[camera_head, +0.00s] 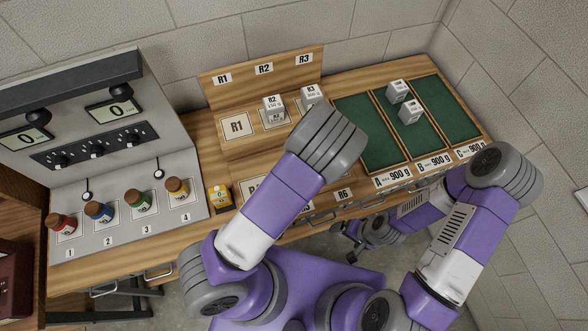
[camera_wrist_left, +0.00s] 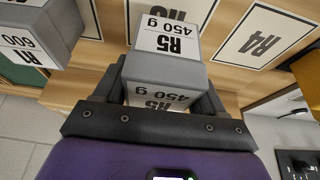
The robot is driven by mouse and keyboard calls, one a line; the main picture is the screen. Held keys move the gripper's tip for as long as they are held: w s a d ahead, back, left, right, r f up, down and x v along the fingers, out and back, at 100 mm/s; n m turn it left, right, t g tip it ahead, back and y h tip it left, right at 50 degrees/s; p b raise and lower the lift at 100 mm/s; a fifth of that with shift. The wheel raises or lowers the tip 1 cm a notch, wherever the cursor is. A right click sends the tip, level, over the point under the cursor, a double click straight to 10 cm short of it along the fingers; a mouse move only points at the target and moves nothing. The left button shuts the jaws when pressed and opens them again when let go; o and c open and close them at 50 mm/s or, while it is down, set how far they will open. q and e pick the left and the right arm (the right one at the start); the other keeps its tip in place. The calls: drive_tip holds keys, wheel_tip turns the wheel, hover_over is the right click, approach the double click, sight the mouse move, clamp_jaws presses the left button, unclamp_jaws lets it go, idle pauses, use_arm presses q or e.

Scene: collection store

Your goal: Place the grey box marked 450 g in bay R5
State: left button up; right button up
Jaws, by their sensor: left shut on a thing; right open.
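The grey box marked R5 450 g (camera_wrist_left: 165,70) is between the fingers of my left gripper (camera_wrist_left: 162,88) in the left wrist view, with white labels on two faces. My left gripper is shut on it. A bay card (camera_wrist_left: 178,12), partly cut off and apparently reading R5, lies just beyond the box. I cannot tell whether the box touches the shelf. In the head view my left wrist hides the box, its gripper and bay R5. My right gripper (camera_head: 358,236) is open and empty, low in front of the table.
Card R4 (camera_wrist_left: 258,34) lies bare beside the box. Another grey box (camera_wrist_left: 38,32), marked R1 600, stands on the other side. Boxes R2 (camera_head: 273,104) and R3 (camera_head: 311,94) stand on the upper step. Two boxes (camera_head: 410,111) stand in the green trays. A yellow item (camera_head: 219,196) stands near the bottles.

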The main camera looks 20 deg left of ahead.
use_arm(q)
wheel_tip(320, 180, down, 3)
drive_tip(key=shift+r, duration=0.2)
drive_tip(key=shift+f, duration=0.25)
drive_tip(key=shift+f, duration=0.2)
drive_tip(key=o, duration=1.6)
drive_tip(key=shift+c, duration=0.2)
drive_tip(key=shift+r, duration=0.1)
drive_tip(key=shift+r, duration=0.2)
drive_tip(key=p+v, duration=0.1)
drive_tip(key=v, duration=1.1)
